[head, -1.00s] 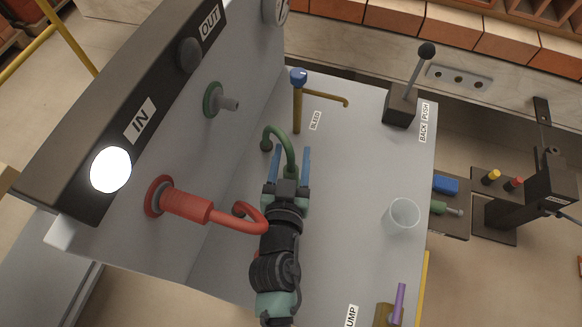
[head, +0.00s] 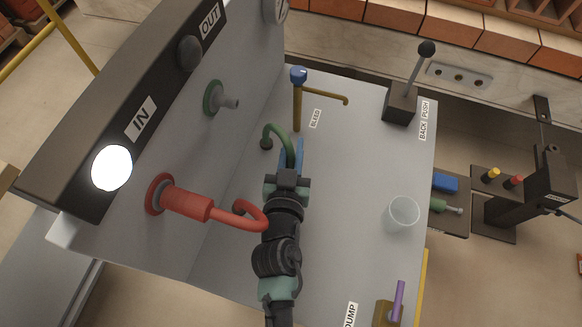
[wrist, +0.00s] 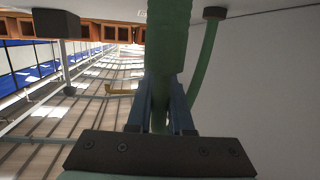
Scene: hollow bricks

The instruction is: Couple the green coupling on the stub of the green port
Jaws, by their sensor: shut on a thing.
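The green port (head: 211,99) is a green ring on the upright panel under OUT. Its bare grey stub (head: 231,103) points right, with nothing on it. My gripper (head: 292,152) is low over the white deck, right of and nearer than the stub, apart from it. Its blue fingers are shut on the green coupling (wrist: 168,40), a thick ribbed green cylinder in the wrist view. In the head view the coupling is mostly hidden by my gripper. Its thin green hose (head: 274,127) arches to a dark fitting (head: 266,144) in the deck.
A red coupling (head: 186,203) sits on the red port (head: 158,194) under IN, its hose curving beside my wrist. The BLEED pipe (head: 297,108) with a blue knob stands beyond my gripper. A lever box (head: 400,105) and a clear cup (head: 402,213) stand right. Mid-deck is clear.

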